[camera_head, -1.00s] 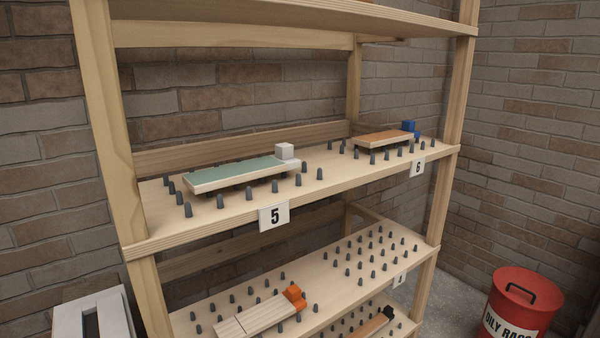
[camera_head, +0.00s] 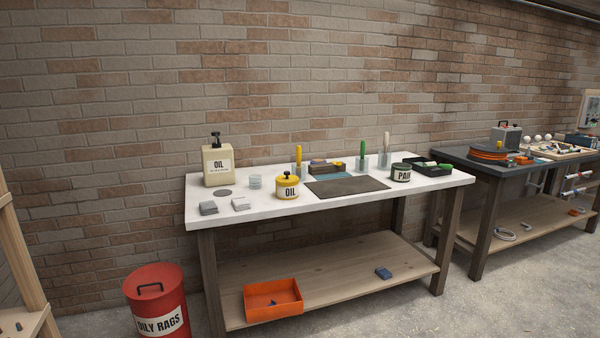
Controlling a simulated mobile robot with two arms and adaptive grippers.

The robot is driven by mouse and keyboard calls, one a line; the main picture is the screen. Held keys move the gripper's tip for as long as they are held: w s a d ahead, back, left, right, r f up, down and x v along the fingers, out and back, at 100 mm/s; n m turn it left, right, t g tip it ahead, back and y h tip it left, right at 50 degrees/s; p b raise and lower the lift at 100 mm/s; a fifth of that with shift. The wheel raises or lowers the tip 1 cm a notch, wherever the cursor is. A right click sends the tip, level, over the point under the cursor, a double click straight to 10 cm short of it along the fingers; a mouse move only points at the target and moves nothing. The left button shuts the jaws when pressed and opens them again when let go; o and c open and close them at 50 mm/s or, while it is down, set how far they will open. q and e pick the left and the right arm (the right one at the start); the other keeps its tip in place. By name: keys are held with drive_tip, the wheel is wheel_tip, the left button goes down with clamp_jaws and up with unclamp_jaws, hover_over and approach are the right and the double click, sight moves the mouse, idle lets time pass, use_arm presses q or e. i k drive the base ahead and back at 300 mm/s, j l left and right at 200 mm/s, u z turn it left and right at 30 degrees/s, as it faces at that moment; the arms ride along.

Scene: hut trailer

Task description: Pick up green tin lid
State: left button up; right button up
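A small tin marked "PAIN" (camera_head: 401,173), with a dark greenish band, stands on the right half of the white-topped bench (camera_head: 440,183). It is too small to tell whether a separate green lid sits on it. A yellow-topped tin marked "OIL" (camera_head: 287,187) stands left of the middle. Neither of my grippers is in view.
A cream oil can (camera_head: 218,165), a dark mat (camera_head: 346,187), a black tray (camera_head: 428,168) and handled tools in glass jars share the bench top. An orange bin (camera_head: 272,299) is on its lower shelf. A red rag bin (camera_head: 157,302) stands on the floor at left.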

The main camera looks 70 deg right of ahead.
sight(400, 171)
drive_tip(key=z, duration=3)
drive_tip(key=i+l, duration=0.25)
drive_tip(key=i, duration=0.25)
drive_tip(key=i+l+u, duration=0.1)
drive_tip(key=i+l, duration=0.15)
drive_tip(key=i, duration=0.25)
drive_tip(key=i+l, duration=0.25)
drive_tip(key=i, duration=0.25)
drive_tip(key=i+l+u, duration=0.15)
drive_tip(key=i+l, duration=0.15)
drive_tip(key=i, duration=0.2)
drive_tip(key=i+l+u, duration=0.2)
drive_tip(key=i+l, duration=0.3)
drive_tip(key=i+l+u, duration=0.2)
drive_tip(key=i+l, duration=0.25)
drive_tip(key=i+l+u, duration=0.15)
drive_tip(key=i+l, duration=0.25)
drive_tip(key=l, duration=0.3)
